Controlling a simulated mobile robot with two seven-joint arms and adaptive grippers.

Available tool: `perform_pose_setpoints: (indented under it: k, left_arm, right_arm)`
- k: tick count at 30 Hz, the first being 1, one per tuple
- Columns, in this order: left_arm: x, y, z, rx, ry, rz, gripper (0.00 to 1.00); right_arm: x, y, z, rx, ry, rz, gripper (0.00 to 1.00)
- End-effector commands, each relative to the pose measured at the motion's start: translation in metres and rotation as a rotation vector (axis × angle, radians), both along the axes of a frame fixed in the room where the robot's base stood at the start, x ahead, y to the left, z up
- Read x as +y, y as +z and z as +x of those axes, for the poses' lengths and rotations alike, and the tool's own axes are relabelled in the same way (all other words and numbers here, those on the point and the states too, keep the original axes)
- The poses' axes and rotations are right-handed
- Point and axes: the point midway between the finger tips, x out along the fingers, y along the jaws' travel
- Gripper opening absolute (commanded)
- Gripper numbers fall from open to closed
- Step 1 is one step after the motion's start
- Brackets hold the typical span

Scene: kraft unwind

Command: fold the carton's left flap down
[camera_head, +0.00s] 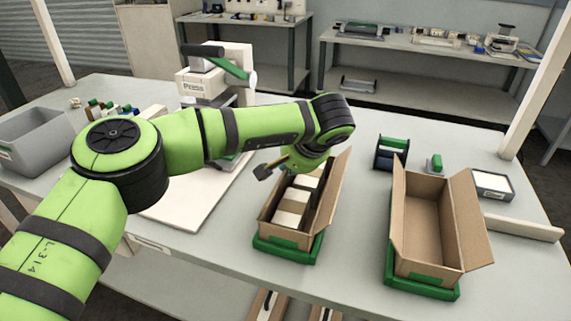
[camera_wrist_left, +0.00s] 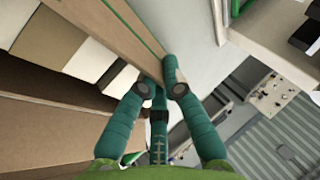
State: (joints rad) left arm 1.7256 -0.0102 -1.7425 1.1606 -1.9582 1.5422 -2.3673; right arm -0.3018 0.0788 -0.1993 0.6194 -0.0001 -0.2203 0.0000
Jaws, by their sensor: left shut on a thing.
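The carton (camera_head: 289,236) stands in a green tray (camera_head: 285,250) near the table's front edge, with white, tan and dark packs (camera_head: 291,208) inside. Its right flap (camera_head: 341,178) stands up. My left gripper (camera_head: 266,171) is at the carton's far left side, partly hidden by my wrist. In the left wrist view, my left gripper (camera_wrist_left: 155,90) is shut on a brown cardboard strip, the carton's left flap (camera_wrist_left: 125,35), with the packs (camera_wrist_left: 50,42) beside it. Most of the left flap is hidden in the head view. My right gripper is not in view.
A second, empty open carton (camera_head: 432,222) stands in a green tray on the right. Behind are a green-and-black dispenser (camera_head: 391,153) and a small dark box (camera_head: 492,184). A white press (camera_head: 213,80) and a grey bin (camera_head: 38,142) are to the left. Bare table lies between the cartons.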

Motion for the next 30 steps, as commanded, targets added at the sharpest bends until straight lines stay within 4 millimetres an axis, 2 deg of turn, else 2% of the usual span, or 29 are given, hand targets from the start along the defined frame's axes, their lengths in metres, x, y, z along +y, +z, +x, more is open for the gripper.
perform_pose_setpoints:
  k: [10, 25, 27, 30]
  left_arm:
    - [-0.0054, -0.0025, -0.0014, -0.046, 0.0, 0.133, 0.0]
    - [-0.0054, -0.0033, -0.0016, -0.05, 0.001, 0.152, 0.0]
    - [-0.0054, -0.0033, -0.0016, -0.05, 0.001, 0.152, 0.32]
    - [-0.0054, -0.0034, -0.0017, -0.05, 0.001, 0.152, 0.33]
  right_arm:
    - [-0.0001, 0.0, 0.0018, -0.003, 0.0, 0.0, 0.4]
    - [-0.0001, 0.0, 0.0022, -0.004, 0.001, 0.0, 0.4]
    - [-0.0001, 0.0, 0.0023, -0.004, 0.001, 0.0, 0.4]
    - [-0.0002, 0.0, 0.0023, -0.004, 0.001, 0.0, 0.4]
